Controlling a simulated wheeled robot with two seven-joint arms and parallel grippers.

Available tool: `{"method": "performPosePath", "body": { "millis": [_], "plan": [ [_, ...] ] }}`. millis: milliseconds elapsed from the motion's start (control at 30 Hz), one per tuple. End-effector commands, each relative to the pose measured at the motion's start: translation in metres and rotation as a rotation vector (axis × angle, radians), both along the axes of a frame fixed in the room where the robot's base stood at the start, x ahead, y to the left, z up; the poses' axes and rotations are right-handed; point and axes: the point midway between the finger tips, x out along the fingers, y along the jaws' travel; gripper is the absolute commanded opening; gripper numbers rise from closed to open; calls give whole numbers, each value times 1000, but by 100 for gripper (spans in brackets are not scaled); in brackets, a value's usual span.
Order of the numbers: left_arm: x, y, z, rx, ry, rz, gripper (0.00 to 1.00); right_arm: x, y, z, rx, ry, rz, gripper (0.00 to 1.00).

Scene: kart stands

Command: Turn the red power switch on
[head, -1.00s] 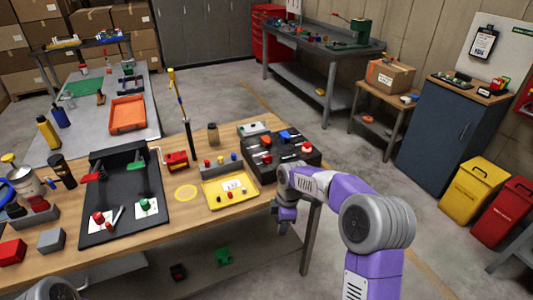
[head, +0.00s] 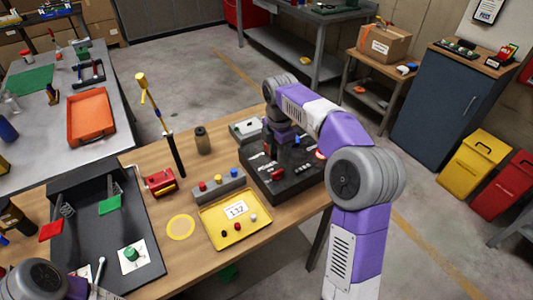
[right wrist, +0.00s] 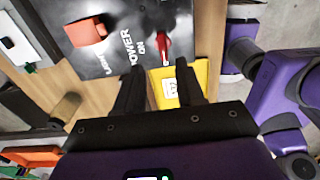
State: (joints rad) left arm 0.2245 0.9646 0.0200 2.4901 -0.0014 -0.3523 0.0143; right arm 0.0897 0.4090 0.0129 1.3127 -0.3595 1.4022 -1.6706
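The red power switch (right wrist: 165,47) is a small red lever on a black panel (right wrist: 120,48), beside the white words POWER and ON. In the head view the red switch (head: 277,174) sits on the left front part of the black panel box (head: 262,186). I cannot tell which position it is in. My right gripper (right wrist: 160,75) is open and empty in the right wrist view, with the switch just past its fingertips. In the head view the right gripper (head: 284,143) is over the far part of the box, its fingers partly hidden. My left gripper is out of view.
A yellow tray (head: 215,232) and a grey block with coloured buttons (head: 218,192) stand left of the box. A dark jar (head: 202,140) and a white-topped device (head: 246,129) stand behind.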

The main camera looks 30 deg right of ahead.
Motion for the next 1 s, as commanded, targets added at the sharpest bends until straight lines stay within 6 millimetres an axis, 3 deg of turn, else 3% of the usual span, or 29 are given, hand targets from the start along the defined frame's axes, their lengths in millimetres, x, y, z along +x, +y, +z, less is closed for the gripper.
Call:
{"method": "performPosePath", "body": {
  "millis": [500,867,1000],
  "plan": [
    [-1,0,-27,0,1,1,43,-1,0,-69,1,1,-1,38],
    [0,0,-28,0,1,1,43,-1,0,-75,1,0,-1,38],
    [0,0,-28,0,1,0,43,-1,0,-75,1,1,-1,20]
  ]
}}
